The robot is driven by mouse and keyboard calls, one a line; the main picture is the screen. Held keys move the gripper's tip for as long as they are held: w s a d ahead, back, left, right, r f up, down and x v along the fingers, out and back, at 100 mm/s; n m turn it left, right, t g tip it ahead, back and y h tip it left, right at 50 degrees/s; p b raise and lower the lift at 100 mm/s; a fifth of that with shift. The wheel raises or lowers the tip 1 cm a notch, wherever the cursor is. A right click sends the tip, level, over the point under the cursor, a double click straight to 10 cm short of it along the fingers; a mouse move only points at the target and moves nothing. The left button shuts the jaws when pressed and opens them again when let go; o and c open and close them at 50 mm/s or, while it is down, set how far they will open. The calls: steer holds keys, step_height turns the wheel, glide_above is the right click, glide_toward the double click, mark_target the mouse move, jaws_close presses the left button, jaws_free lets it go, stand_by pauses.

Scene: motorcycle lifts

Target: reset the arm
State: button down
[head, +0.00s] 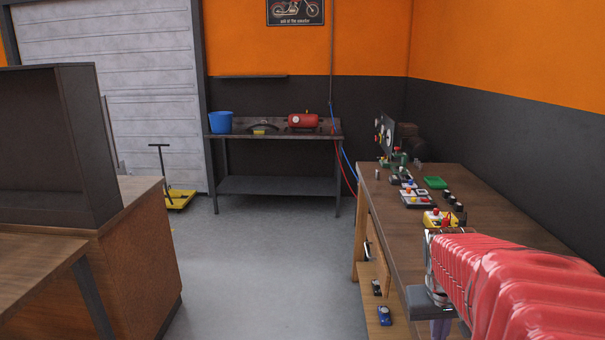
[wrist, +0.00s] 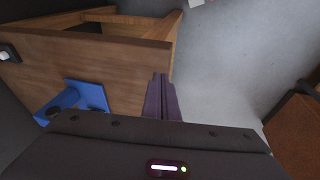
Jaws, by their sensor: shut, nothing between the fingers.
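My gripper (wrist: 160,80) points away from the wrist camera with its two purple fingers pressed together and nothing between them. In the head view my arm, in a red ribbed cover, reaches in from the lower right along the workbench (head: 510,215). A bit of the purple fingers (head: 440,329) shows at the bottom edge there, pointing down beside the bench's left side. The rest of the gripper is cut off or hidden by my arm.
Several small devices, including a yellow one (head: 440,219) and a green tray (head: 435,182), stand on the workbench. Toy-sized cars (head: 384,315) sit on its lower shelf. A wooden counter (head: 150,240) stands left. The grey floor (head: 260,270) between is clear.

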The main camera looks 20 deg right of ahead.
steer(key=s+a+r+n+t+y, duration=0.1)
steer(key=a+r+n+t, duration=0.1)
steer(key=a, duration=1.2)
steer(key=s+a+r+n+t+y, duration=0.1)
steer(key=a+r+n+t+y, duration=0.1)
steer(key=a, duration=1.2)
steer(key=shift+s+a+r+n, duration=0.15)
steer(key=shift+s+r+n, duration=0.2)
steer(key=shift+n, duration=0.35)
